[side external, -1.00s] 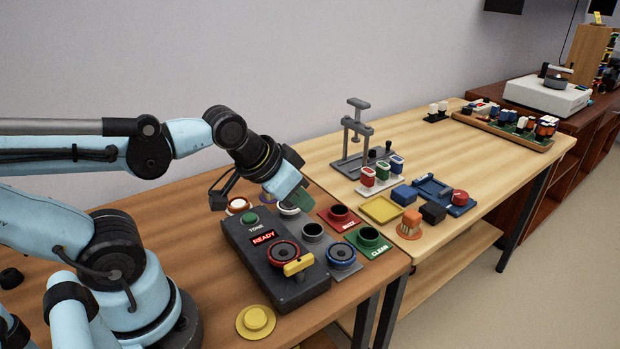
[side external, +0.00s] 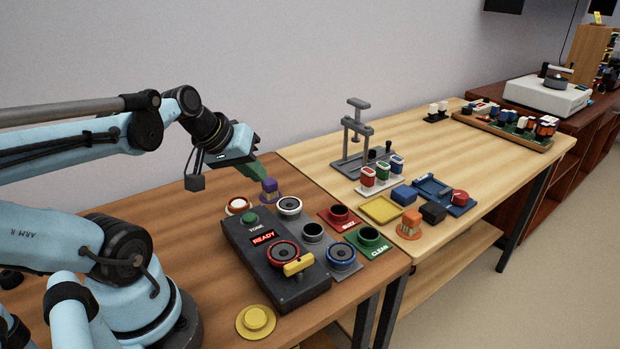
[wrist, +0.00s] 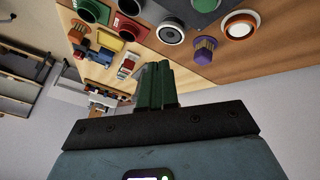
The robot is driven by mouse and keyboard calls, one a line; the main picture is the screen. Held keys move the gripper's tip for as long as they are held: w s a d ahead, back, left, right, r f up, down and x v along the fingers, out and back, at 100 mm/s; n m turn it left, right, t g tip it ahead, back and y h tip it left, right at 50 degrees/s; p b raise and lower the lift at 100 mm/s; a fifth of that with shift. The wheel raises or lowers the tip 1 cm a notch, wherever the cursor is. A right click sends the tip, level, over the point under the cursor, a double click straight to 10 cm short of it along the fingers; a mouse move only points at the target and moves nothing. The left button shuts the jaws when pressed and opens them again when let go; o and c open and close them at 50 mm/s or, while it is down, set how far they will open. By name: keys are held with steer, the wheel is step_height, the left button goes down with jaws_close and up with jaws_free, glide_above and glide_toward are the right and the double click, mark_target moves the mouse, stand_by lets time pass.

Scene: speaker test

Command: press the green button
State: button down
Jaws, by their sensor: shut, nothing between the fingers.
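The green button (side external: 250,219) is a round cap on the dark control box (side external: 252,252), beside the word TONE and above a red READY display. It looks raised, and nothing touches it. In the wrist view a green cap (wrist: 205,4) shows at the top edge on the grey box. My gripper (side external: 253,171) is shut and empty, above and behind the box in the side view, well clear of the button.
A purple knob (side external: 270,190), a white-ringed disc (side external: 289,206) and an orange-ringed one (side external: 238,205) sit behind the box. The box carries a red dial (side external: 283,254) and a yellow handle (side external: 298,265). Green (side external: 368,238) and red cups stand to the right.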

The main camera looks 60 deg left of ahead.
mark_target(247, 217)
steer(key=a, duration=0.1)
steer(key=s+a+n, duration=0.1)
steer(key=a+n, duration=0.1)
steer(key=shift+s+r, duration=0.25)
steer(key=shift+r, duration=0.05)
steer(key=shift+f, duration=4.4)
steer(key=shift+f, duration=0.1)
steer(key=shift+f, duration=0.35)
steer(key=shift+f, duration=0.45)
steer(key=shift+r, duration=0.9)
